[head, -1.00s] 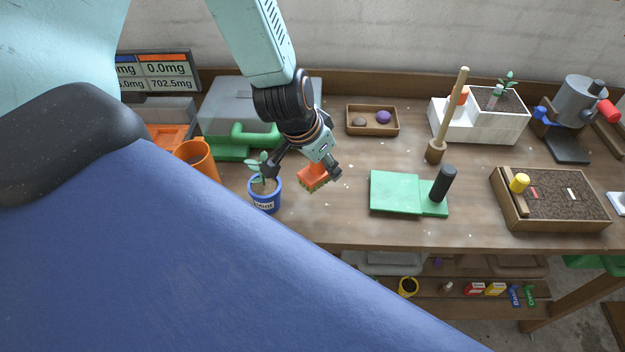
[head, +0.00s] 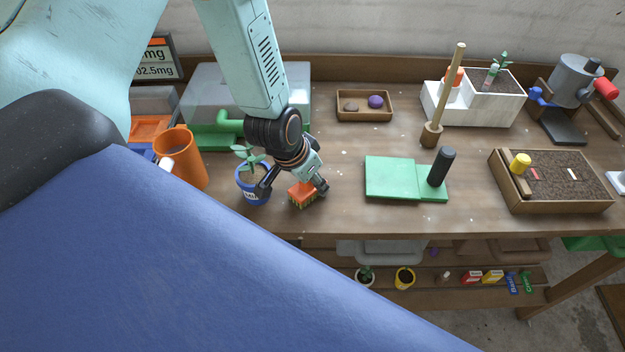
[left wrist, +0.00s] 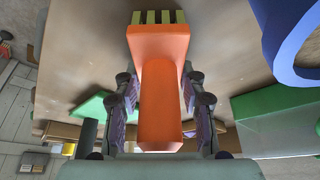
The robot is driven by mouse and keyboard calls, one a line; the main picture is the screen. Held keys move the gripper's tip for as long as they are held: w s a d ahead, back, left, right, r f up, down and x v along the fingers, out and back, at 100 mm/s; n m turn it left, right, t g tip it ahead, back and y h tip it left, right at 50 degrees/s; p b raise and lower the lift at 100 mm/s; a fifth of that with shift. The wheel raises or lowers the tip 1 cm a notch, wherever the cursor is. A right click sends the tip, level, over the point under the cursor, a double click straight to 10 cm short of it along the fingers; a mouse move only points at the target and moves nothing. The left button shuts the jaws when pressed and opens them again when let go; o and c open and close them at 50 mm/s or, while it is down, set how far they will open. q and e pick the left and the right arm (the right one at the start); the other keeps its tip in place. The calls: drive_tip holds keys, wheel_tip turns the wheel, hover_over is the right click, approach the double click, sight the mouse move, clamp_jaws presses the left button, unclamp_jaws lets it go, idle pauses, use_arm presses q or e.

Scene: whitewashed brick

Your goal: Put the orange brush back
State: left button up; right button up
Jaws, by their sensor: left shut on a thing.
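The orange brush (head: 302,192), with yellowish bristles, is at the front middle of the workbench, just right of a blue plant pot. My left gripper (head: 294,191) is shut on it. In the left wrist view the brush (left wrist: 163,85) lies between the two fingers of the gripper (left wrist: 160,105), with its bristle end pointing away from the palm. In the head view the bristles face down, close to the bench top; I cannot tell if they touch it. My right gripper is not in view.
The blue pot (head: 252,188) with a seedling stands close to the left gripper. An orange mug (head: 181,160) is further left. A green board (head: 391,178) with a black handle lies to the right. A small wooden tray (head: 364,106) sits behind. Bare bench lies between brush and board.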

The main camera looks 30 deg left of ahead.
use_arm(q)
drive_tip(key=shift+d+f, duration=0.1)
drive_tip(key=shift+d, duration=0.2)
drive_tip(key=o, duration=1.3)
drive_tip(key=shift+a, duration=0.2)
drive_tip(key=shift+d, duration=0.1)
